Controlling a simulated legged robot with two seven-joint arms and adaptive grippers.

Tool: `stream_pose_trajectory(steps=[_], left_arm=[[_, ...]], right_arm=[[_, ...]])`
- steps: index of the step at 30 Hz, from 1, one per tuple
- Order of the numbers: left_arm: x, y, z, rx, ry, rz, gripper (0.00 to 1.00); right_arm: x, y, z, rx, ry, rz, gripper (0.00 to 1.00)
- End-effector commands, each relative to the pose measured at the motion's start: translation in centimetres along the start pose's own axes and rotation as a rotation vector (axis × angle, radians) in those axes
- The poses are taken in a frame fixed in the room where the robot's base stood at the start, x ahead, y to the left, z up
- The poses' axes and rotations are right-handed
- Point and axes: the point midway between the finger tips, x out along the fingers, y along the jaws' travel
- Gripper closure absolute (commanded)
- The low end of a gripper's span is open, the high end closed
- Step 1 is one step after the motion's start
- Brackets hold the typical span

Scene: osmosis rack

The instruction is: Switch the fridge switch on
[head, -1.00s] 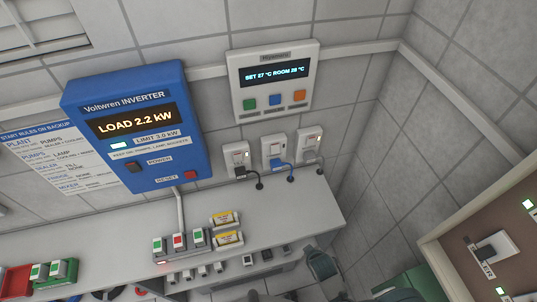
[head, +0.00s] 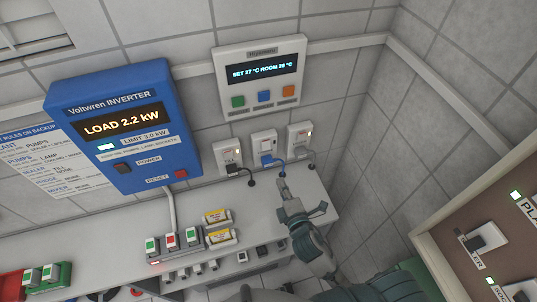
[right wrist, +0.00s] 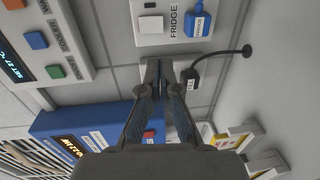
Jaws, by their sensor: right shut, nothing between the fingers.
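The fridge socket (head: 264,141) is the middle of three white wall sockets, with a blue plug (head: 266,159) in it. In the right wrist view its white switch (right wrist: 151,25) sits beside a FRIDGE label, and the blue plug (right wrist: 198,20) also reads FRIDGE. I cannot tell the switch's position. My right gripper (head: 283,184) is shut and empty, just below the fridge socket in the head view. In the right wrist view its closed fingertips (right wrist: 160,64) lie below the socket plate in the picture, apart from the switch in the image. My left gripper is not in view.
A black-plugged socket (head: 228,154) stands left and a grey-plugged one (head: 299,138) right. Their cables hang near my gripper. The blue inverter (head: 125,125) reads LOAD 2.2 kW. A thermostat panel (head: 260,77) is above. The bench (head: 120,242) carries several small switch units.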

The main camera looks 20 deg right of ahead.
Motion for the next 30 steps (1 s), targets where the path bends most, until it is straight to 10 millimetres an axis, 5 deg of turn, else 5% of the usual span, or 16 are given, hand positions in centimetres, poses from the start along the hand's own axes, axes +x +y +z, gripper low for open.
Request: stream_pose_trajectory(steps=[5,21,30], left_arm=[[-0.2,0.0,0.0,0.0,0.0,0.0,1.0],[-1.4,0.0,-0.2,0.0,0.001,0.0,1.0],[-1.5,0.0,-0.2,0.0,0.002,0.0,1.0]], right_arm=[[1.4,0.1,0.0,0.002,-0.001,0.0,1.0],[11.9,0.0,0.1,0.003,-0.002,-0.003,1.0],[13.9,0.0,0.0,0.003,-0.001,-0.002,1.0]])
